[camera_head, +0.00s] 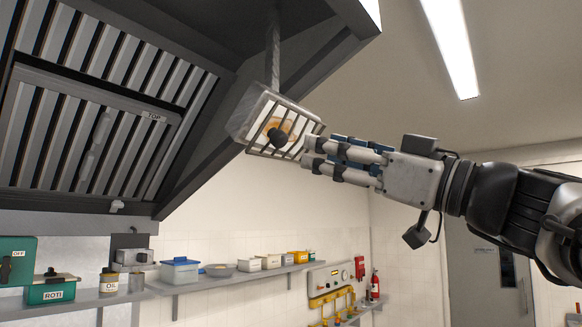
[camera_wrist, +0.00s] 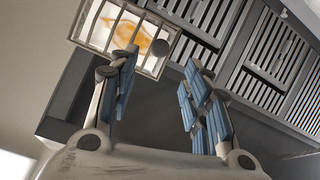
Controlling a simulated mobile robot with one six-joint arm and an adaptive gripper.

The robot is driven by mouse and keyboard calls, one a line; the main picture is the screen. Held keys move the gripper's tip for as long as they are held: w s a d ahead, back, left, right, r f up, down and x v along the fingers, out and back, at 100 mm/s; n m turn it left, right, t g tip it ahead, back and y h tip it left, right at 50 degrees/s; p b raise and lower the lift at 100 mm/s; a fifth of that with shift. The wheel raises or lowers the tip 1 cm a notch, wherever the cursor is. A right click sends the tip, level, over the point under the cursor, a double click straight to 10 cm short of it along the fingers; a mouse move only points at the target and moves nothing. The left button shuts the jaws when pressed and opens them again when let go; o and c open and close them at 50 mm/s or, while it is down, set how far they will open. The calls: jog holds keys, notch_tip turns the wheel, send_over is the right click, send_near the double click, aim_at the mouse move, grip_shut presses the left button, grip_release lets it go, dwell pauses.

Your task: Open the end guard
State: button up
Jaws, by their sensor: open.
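The end guard (camera_head: 287,133) is a dark barred grille across the face of a pale box-shaped lamp housing (camera_head: 246,112), which hangs by a rod under the hood. The guard looks shut over the housing. My gripper (camera_head: 310,156) is open, with its fingertips just right of the guard in the head view. Contact cannot be told.
The metal hood (camera_head: 180,30) with slatted filters fills the upper left, its edge close to the lamp. A wall shelf (camera_head: 225,279) below carries tubs and jars. A fire extinguisher (camera_head: 375,285) hangs farther right. The air below my gripper looks free.

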aim_at(284, 141)
jog(key=p+x, duration=0.5)
jog(key=x, duration=0.2)
jog(key=shift+r, duration=0.15)
jog(key=shift+p+x, duration=0.55)
jog(key=shift+x, duration=0.25)
jog(key=shift+c, duration=0.3)
grip_shut()
